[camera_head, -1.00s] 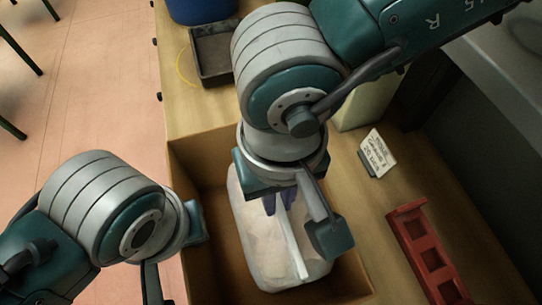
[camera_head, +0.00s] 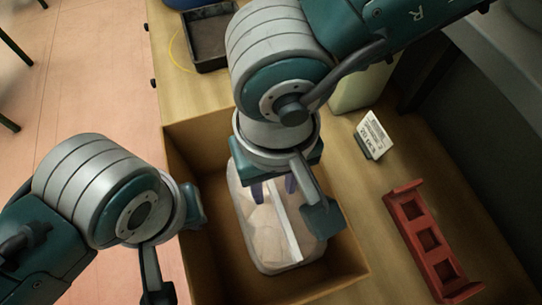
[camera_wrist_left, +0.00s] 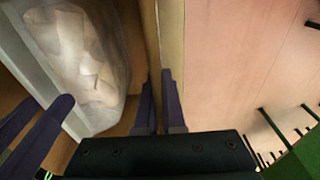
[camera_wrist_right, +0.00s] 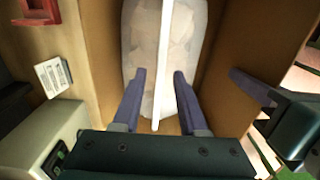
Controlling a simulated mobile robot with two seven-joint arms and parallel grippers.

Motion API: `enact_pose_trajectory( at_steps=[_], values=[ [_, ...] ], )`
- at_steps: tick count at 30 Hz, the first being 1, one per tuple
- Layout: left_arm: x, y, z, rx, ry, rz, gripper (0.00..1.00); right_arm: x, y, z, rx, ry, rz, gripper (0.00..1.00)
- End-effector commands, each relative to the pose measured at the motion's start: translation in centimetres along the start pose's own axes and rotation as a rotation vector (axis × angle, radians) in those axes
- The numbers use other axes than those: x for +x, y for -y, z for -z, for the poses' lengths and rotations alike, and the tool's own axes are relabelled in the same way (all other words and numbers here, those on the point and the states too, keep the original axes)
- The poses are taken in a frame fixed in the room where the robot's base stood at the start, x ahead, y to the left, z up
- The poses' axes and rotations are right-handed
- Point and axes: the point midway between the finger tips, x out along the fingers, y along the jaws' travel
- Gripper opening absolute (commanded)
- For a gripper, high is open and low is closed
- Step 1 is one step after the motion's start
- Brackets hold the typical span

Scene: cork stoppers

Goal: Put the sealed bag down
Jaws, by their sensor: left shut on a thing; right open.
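The sealed bag (camera_head: 259,225), clear with pale pieces inside and a white sealing strip (camera_head: 286,228) along it, lies in the open cardboard box (camera_head: 205,258). It also shows in the right wrist view (camera_wrist_right: 185,60) and left wrist view (camera_wrist_left: 85,55). My right gripper (camera_wrist_right: 158,75) is open above one end of the bag, its fingers apart on either side of the strip. My left gripper (camera_wrist_left: 157,85) is shut on the box wall (camera_wrist_left: 153,40), a finger on each side. In the head view its fingers are hidden.
A red rack (camera_head: 428,240) with square holes and a small printed card (camera_head: 374,135) stand on the wooden table (camera_head: 345,178) right of the box. A dark tray (camera_head: 210,40) is at the back. The floor (camera_head: 85,90) is open on the left.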

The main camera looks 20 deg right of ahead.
Motion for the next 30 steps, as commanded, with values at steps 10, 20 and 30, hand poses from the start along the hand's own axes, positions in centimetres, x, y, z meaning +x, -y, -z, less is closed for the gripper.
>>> enact_pose_trajectory(
  at_steps=[10,20,30],
  values=[
    [0.0,0.0,0.0,0.000,0.000,0.000,0.00,-4.7,0.0,0.1,-0.002,-0.004,0.002,0.42],
    [0.0,0.0,0.0,0.000,-0.001,0.000,0.00,-11.6,0.0,0.1,0.000,-0.002,0.001,0.42],
    [0.0,0.0,0.0,0.000,-0.001,0.000,0.00,-13.2,0.0,0.0,0.001,0.000,0.000,0.42]
  ],
)
